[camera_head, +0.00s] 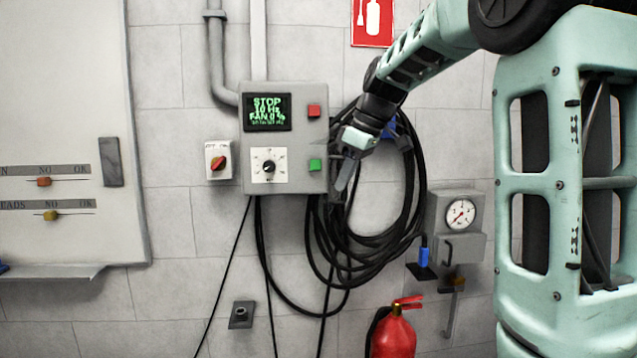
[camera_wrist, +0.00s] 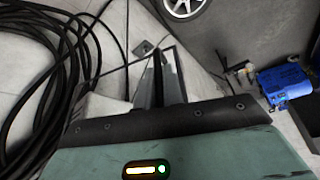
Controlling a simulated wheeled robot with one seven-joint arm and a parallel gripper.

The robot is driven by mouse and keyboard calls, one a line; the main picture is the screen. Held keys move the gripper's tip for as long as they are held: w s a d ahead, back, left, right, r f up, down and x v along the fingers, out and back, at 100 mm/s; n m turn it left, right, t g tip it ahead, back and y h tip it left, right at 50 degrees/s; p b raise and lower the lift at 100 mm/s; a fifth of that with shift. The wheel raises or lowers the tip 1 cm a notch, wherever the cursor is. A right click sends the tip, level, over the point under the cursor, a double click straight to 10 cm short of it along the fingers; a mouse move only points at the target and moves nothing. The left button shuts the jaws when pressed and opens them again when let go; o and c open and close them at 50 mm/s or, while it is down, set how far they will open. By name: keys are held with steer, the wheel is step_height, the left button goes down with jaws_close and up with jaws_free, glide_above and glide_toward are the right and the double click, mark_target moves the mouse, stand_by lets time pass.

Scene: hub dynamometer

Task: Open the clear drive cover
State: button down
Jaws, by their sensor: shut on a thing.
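My gripper (camera_head: 346,176) is in front of the wall, just right of the control box and before the coiled cable. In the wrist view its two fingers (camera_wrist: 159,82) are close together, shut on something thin. Faint thin lines run out on both sides of the fingertips and look like edges of the clear drive cover. Its clear surface is hardly visible, so I cannot tell its full outline or how far it is open. No cover can be made out in the head view.
The grey control box (camera_head: 284,180) has a lit screen, a knob and red and green buttons. Thick black cable (camera_head: 413,190) hangs in coils close behind my gripper. A gauge box (camera_head: 473,246) and a red extinguisher (camera_head: 394,335) are lower right. A blue unit (camera_wrist: 285,82) lies right in the wrist view.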

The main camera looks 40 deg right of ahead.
steer(key=s+d+n+g+p, duration=0.1)
steer(key=s+d+n, duration=0.1)
steer(key=d, duration=0.5)
steer(key=s+d+n+y+p, duration=0.1)
steer(key=s+d+n, duration=0.1)
steer(key=d+n, duration=0.2)
steer(key=shift+d+g+y+p, duration=0.3)
steer(key=shift+d+g, duration=0.1)
steer(key=shift+d, duration=1.4)
steer(key=shift+r, duration=0.1)
steer(key=c, duration=1.5)
jaws_free()
steer(key=p+v, duration=0.2)
steer(key=v, duration=1.5)
steer(key=shift+d+r+p, duration=0.1)
steer(key=shift+d+p, duration=0.05)
steer(key=shift+p, duration=0.25)
